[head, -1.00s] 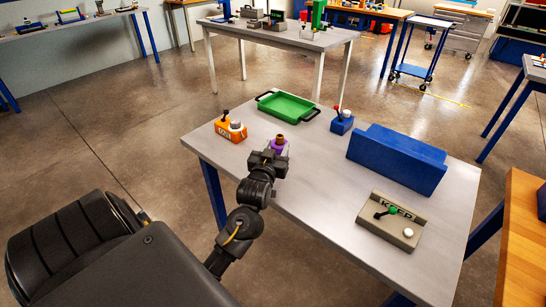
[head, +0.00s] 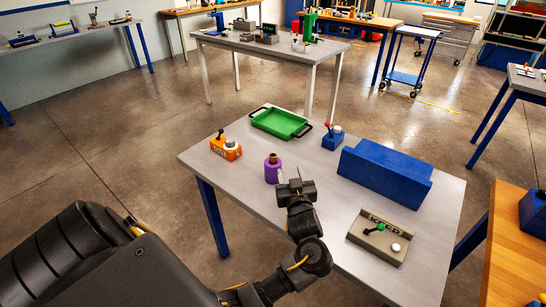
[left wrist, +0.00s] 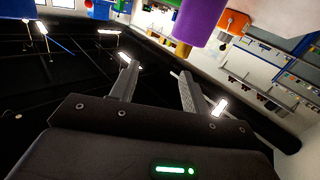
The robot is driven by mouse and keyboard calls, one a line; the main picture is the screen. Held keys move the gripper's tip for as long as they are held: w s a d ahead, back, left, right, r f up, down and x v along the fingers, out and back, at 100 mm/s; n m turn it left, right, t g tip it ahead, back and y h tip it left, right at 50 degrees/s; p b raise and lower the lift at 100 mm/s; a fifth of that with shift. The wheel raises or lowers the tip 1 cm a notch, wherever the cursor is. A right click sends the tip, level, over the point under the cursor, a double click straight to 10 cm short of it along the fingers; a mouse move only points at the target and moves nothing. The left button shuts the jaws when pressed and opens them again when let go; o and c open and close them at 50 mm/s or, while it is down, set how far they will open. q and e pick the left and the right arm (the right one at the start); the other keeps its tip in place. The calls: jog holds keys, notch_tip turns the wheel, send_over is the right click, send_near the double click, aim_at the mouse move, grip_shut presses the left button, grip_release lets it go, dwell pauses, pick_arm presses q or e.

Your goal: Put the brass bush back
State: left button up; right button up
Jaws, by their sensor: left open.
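The brass bush (head: 273,157) sits on top of a purple upright holder (head: 272,173) on the grey table. How deep it sits in the holder I cannot tell. The left wrist view, turned upside down, shows the brass end (left wrist: 182,48) below the purple body (left wrist: 205,18). My left gripper (head: 289,177) is just right of the holder and a little nearer to me, apart from it. In the left wrist view its two fingers (left wrist: 158,70) are spread with nothing between them. My right gripper is in no view.
On the grey table (head: 325,215) stand an orange block (head: 226,151), a green tray (head: 280,123), a small blue block with a red knob (head: 332,141), a long blue block (head: 386,174) and a grey "KEEP" block (head: 375,247). The near-left tabletop is clear.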

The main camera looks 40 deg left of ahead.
aim_at(274, 159)
pick_arm(q)
jog(key=shift+g+y, duration=0.8)
jog(key=a, duration=0.4)
jog(key=w+a, duration=0.1)
jog(key=a, duration=0.1)
jog(key=shift+w+a+f+p, duration=0.1)
jog(key=shift+a+f+p, duration=0.1)
jog(key=shift+f+p, duration=0.2)
jog(key=shift+w+a+r, duration=0.1)
jog(key=shift+r, duration=0.05)
jog(key=x, duration=0.2)
jog(key=p+x, duration=0.1)
jog(key=x, duration=0.2)
jog(key=shift+f+p, duration=0.2)
jog(key=shift+p, duration=0.1)
jog(key=shift+c, duration=0.5)
grip_shut()
